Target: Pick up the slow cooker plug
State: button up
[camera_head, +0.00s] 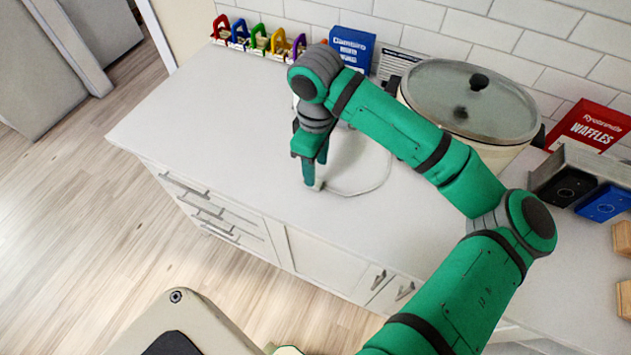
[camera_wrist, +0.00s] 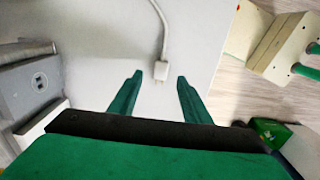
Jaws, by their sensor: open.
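The slow cooker (camera_head: 490,128), white with a glass lid and black knob, stands on the counter against the wall. Its pale cord (camera_head: 362,193) curves over the counter to my gripper (camera_head: 313,180). In the wrist view, the white plug (camera_wrist: 161,72) lies on the counter with its prongs toward my gripper (camera_wrist: 160,80) and its cord running away from me. The open fingertips are on either side of the plug's prong end, with a gap each side. The exact height between fingers and plug is unclear. In the head view, my fingers largely hide the plug.
Several colored padlock-like items (camera_head: 258,41) and a blue box (camera_head: 351,46) stand along the wall. A red waffles box (camera_head: 588,128) and a blue-and-black socket unit (camera_head: 580,187) are right of the cooker. The counter (camera_head: 215,125) left of my gripper is clear.

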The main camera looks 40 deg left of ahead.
aim_at(319, 184)
jog(key=shift+s+f, duration=0.1)
jog(key=shift+f, duration=2.55)
jog(key=shift+c, duration=0.4)
grip_shut()
